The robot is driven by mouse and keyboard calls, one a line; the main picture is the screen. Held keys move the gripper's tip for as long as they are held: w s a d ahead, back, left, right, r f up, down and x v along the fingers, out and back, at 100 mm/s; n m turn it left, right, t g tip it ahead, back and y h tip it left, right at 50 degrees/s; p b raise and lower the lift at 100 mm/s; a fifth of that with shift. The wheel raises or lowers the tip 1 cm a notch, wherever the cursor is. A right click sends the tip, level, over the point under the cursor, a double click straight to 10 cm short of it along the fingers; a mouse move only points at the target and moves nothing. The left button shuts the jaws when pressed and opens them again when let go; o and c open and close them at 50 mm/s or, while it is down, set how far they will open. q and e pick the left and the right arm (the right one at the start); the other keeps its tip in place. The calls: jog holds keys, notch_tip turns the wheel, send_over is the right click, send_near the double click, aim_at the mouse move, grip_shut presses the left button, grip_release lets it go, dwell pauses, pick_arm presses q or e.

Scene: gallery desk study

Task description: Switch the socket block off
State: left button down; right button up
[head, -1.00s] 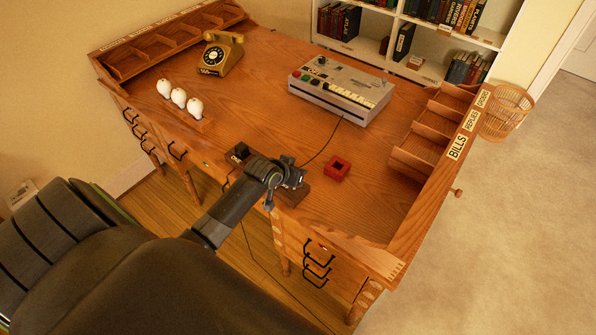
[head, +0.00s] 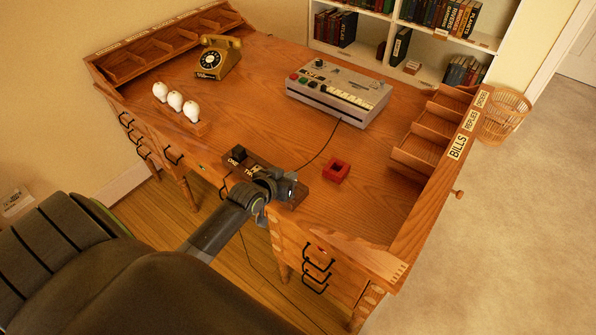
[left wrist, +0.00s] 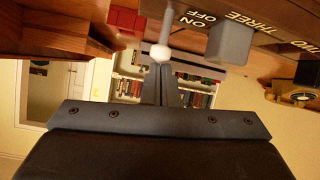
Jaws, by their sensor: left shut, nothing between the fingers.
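The socket block (head: 234,166) is a long dark strip on the desk's front edge, marked ONE and TWO in the head view. In the left wrist view the socket block (left wrist: 271,27) shows TWO, THREE and ON/OFF. A grey plug (left wrist: 231,42) sits at THREE. A pale switch lever (left wrist: 160,52) with a round white tip stands beside the ON/OFF words; its setting I cannot tell. My left gripper (head: 291,184) is shut and empty over the block's right end, hiding part of it. In the wrist view its fingertips (left wrist: 162,68) are close to the lever tip; contact is unclear.
A red square holder (head: 336,171) stands right of the block. A grey control box (head: 338,92) is behind, its cable running toward the block. The desk's middle is clear.

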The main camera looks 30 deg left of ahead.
pick_arm(q)
jog(key=shift+s+a+f+t+b, duration=0.1)
jog(key=shift+s+f+t+b, duration=0.1)
jog(key=shift+s+t+b, duration=0.55)
jog(key=shift+s+f+t+b, duration=0.2)
jog(key=shift+t+b, duration=0.35)
jog(key=shift+b, duration=0.35)
dwell(0.9)
jog(key=shift+s+f+b, duration=0.15)
jog(key=shift+s+b, duration=0.2)
jog(key=shift+b, duration=0.1)
dwell(0.4)
jog(key=r+p, duration=0.1)
jog(key=w+r+p, duration=0.2)
jog(key=r, duration=0.1)
jog(key=shift+w+a, duration=0.25)
jog(key=v, duration=0.9)
jog(key=shift+s+r, duration=0.25)
jog(key=shift+s, duration=0.1)
jog(key=shift+a, duration=0.1)
